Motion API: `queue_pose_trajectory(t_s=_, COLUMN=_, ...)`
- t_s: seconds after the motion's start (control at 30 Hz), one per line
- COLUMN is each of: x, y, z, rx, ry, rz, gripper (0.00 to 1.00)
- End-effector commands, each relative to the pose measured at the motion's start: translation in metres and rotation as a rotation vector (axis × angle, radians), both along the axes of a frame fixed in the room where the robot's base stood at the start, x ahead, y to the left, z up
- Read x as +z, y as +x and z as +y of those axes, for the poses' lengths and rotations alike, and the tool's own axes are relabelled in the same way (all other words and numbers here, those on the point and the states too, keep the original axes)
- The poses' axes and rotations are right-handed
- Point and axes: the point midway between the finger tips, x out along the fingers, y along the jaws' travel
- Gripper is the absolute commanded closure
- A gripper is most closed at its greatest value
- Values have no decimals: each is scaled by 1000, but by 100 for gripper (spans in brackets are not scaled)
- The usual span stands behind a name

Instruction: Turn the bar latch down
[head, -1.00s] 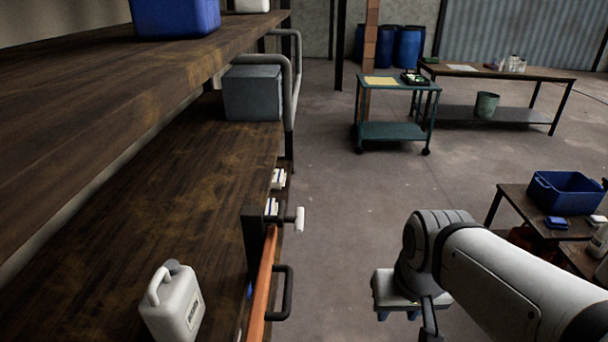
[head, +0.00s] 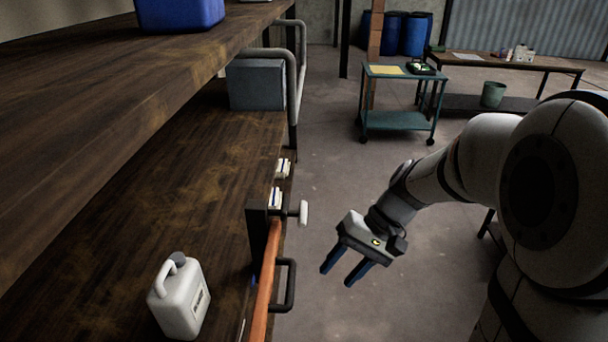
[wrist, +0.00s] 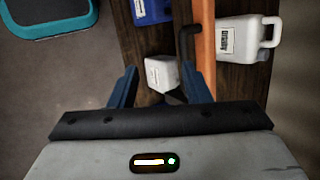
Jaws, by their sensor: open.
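The bar latch seems to be the short white grip on a dark stem (head: 303,212), sticking out to the right of a dark block (head: 258,240). The block stands at the far end of an orange panel edge (head: 262,305). A black pull handle (head: 284,285) is on the panel nearer me. My gripper (head: 338,272) is open and empty, its blue fingers pointing down-left, right of the latch and handle in the picture and apart from both. In the wrist view the orange edge (wrist: 204,40) and black handle (wrist: 187,48) show near the right finger; I cannot make out the latch there.
A white jug (head: 180,297) stands on the wooden bench (head: 120,220) left of the panel. An upper shelf (head: 90,75) with a blue bin (head: 180,12) overhangs it. A labelled white container (wrist: 162,73) shows between the fingers in the wrist view. A teal cart (head: 400,120) is farther off.

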Motion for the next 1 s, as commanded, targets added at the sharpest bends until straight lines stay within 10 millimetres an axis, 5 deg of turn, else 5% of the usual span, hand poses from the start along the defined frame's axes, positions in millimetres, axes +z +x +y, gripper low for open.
queue_pose_trajectory(t_s=0.23, x=-4, y=78, z=26, rx=-73, ry=432, rz=99, gripper=56)
queue_pose_trajectory(t_s=0.5, x=-19, y=158, z=21, rx=-206, ry=822, rz=40, gripper=56)
queue_pose_trajectory(t_s=0.77, x=-29, y=187, z=14, rx=-270, ry=954, rz=-18, gripper=56)
queue_pose_trajectory(t_s=1.0, x=-27, y=188, z=47, rx=-271, ry=958, rz=-18, gripper=56)
